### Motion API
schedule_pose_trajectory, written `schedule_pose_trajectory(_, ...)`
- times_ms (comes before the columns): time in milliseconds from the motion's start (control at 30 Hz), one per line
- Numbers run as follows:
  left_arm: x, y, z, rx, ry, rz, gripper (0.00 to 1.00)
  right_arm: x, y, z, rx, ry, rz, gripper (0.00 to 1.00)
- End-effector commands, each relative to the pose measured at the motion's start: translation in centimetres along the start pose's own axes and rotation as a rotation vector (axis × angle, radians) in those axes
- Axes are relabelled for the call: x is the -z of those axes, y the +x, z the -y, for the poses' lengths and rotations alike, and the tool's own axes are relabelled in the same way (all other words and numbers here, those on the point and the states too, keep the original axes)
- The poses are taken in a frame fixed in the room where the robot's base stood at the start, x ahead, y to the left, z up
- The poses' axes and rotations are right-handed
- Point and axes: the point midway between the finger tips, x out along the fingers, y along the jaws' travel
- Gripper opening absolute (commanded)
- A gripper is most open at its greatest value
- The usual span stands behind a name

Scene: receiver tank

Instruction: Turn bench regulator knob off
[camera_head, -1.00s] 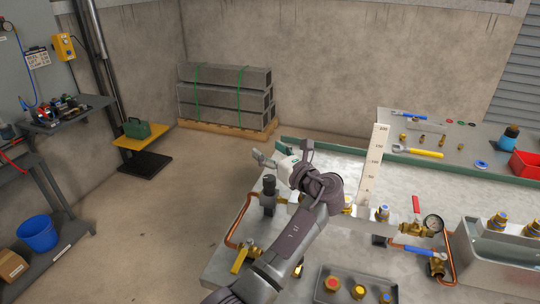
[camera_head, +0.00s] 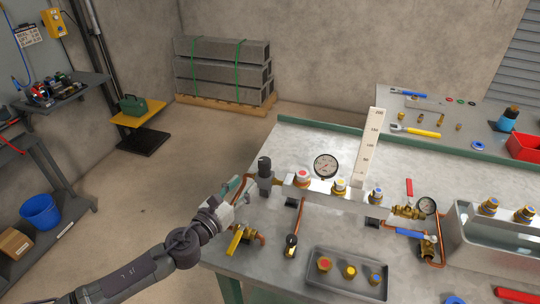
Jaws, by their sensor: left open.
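The bench regulator has a black knob (camera_head: 264,164) on top of a dark body (camera_head: 265,182). It stands upright at the left end of the metal manifold on the bench, joined to a copper pipe. My left gripper (camera_head: 241,190) is open, just left of the regulator body and lower than the knob. It appears empty, and a gap shows between it and the knob. Whether a fingertip touches the copper pipe behind it, I cannot tell. My right gripper is not in view.
The workbench (camera_head: 300,145) carries a manifold with coloured-cap fittings, a pressure gauge (camera_head: 326,166) and an upright white scale (camera_head: 369,145). A yellow-handled valve (camera_head: 235,240) sits just below my gripper. A grey tray (camera_head: 345,284) of fittings lies at the front. Open floor lies left of the bench.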

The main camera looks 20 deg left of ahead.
Motion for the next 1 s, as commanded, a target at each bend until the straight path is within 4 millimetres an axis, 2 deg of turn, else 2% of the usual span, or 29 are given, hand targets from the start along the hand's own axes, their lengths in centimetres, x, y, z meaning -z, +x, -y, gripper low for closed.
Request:
schedule_pose_trajectory(167,-0.3,2.1,0.1,0.003,-0.002,0.003,0.46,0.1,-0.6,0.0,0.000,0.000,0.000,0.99)
schedule_pose_trajectory(600,-0.2,11.1,0.1,0.000,0.001,0.002,0.46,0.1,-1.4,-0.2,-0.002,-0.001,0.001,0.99)
schedule_pose_trajectory(800,-0.1,13.2,0.0,0.000,0.001,0.002,0.46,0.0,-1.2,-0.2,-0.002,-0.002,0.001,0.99)
schedule_pose_trajectory(1000,0.0,13.7,0.0,0.001,0.002,0.000,0.46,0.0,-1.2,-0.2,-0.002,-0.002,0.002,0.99)
